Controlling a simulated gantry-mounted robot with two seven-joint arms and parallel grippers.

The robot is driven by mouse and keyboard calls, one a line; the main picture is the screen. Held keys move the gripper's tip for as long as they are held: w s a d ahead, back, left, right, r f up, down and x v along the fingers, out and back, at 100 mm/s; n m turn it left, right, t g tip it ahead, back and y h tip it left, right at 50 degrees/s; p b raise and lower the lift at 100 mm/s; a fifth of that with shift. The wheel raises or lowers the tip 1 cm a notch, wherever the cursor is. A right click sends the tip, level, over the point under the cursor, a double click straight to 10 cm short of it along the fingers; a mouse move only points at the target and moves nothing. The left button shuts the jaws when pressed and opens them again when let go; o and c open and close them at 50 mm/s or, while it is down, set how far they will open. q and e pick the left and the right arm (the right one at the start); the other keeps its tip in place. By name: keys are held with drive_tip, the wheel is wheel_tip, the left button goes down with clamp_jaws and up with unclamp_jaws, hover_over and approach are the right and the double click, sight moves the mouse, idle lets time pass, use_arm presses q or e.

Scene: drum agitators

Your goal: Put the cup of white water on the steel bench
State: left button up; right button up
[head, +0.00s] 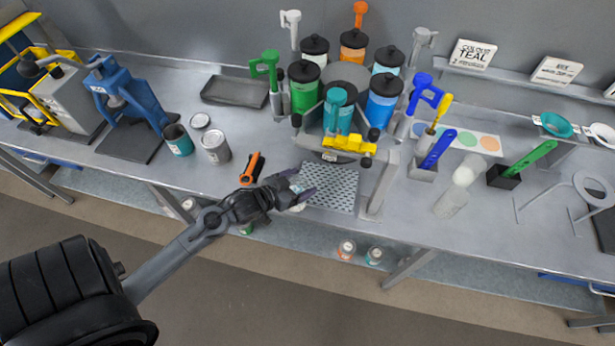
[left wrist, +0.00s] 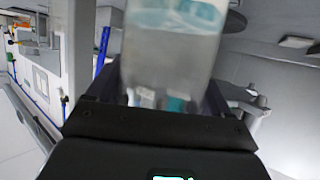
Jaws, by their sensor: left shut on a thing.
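My left gripper (head: 301,188) is at the front edge of the perforated plate, over the front part of the steel bench (head: 415,215). It is shut on a clear cup (left wrist: 172,55), which fills the middle of the left wrist view between the fingers. Pale, whitish-blue liquid shows in the cup. In the head view the fingers hide most of the cup, and only a small pale part shows. I cannot tell whether the cup touches the plate or bench. My right gripper is not in view.
A carousel of coloured paint pots with a yellow handle (head: 348,144) stands behind the perforated plate (head: 333,187). An orange-and-black tool (head: 252,168) lies left of the gripper. An open grey can (head: 215,147) stands farther left. The bench front right of the plate is mostly clear.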

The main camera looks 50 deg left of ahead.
use_arm(q)
drive_tip(key=shift+s+a, duration=0.1)
drive_tip(key=shift+s, duration=1.7)
drive_tip(key=shift+s+r, duration=0.1)
